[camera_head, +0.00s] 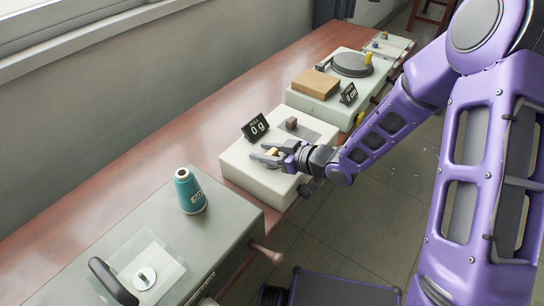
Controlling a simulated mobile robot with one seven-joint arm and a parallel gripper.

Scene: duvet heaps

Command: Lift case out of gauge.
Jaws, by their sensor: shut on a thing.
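The gauge (240,171) appears to be the cream-white box in the middle of the bench, with a small black display reading "0 g" on top. My gripper (265,153) is low over the front left part of its top. Its fingers are shut on a small yellow, brass-like piece (272,152), which I take to be the case. The fingers cover most of it, and I cannot tell whether its lower end is still inside the gauge.
A teal spool (190,191) stands on the grey-green box (222,222) at left. A tan block (315,83) and a dark round disc (352,64) lie on the pale box beyond. The wall runs behind.

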